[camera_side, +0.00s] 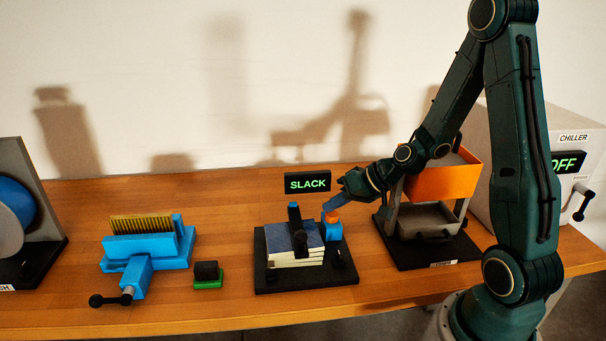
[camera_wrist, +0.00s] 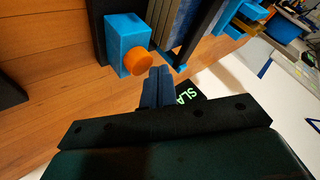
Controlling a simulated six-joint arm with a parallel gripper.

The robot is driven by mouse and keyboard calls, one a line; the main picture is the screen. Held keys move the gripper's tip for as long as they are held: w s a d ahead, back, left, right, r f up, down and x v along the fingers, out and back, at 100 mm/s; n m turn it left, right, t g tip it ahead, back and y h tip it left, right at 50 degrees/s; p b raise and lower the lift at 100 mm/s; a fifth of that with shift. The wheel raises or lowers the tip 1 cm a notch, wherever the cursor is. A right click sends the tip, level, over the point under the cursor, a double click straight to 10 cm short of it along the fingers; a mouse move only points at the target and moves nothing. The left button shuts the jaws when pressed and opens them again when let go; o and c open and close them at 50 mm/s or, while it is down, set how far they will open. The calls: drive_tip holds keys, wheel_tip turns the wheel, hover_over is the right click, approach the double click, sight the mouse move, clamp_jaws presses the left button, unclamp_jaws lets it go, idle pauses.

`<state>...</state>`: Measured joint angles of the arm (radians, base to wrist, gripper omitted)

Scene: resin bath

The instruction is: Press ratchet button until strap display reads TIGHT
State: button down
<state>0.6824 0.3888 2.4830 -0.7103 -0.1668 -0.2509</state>
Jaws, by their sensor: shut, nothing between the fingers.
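The strap display (camera_side: 307,183) reads SLACK in green letters; part of it shows in the wrist view (camera_wrist: 187,95), partly covered by my gripper. The ratchet is a blue block (camera_side: 332,231) with an orange button (camera_side: 331,217), at the right of the strapped stack (camera_side: 294,243) on a black base. The wrist view shows the blue block (camera_wrist: 125,45) and the orange button (camera_wrist: 138,64) close up. My gripper (camera_side: 328,208) is shut and empty, its blue fingertips (camera_wrist: 158,72) right beside the button. I cannot tell whether they touch it.
A blue vise (camera_side: 150,250) and a small green-based block (camera_side: 208,275) stand to the left. An orange hopper on a stand (camera_side: 440,182) and the chiller (camera_side: 555,130), whose display reads OFF, stand to the right. The table front is clear.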

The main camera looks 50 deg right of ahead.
drive_tip(key=shift+s+d+f+m, duration=0.15)
drive_tip(key=shift+s+d+f, duration=0.05)
drive_tip(key=shift+s, duration=0.2)
drive_tip(key=shift+s+d+f+m, duration=0.15)
drive_tip(key=shift+s+d+f, duration=0.05)
drive_tip(key=shift+s, duration=0.15)
drive_tip(key=shift+r, duration=2.55)
drive_tip(key=s+a+r+n+g+h, duration=0.1)
drive_tip(key=s+a+r, duration=0.3)
drive_tip(key=s, duration=0.5)
drive_tip(key=s+a+r+n+g+h, duration=0.2)
drive_tip(key=s+a+r+n, duration=0.2)
drive_tip(key=s+r, duration=0.5)
drive_tip(key=shift+s+a+h, duration=0.25)
drive_tip(key=shift+a+h, duration=0.05)
drive_tip(key=shift+a, duration=0.35)
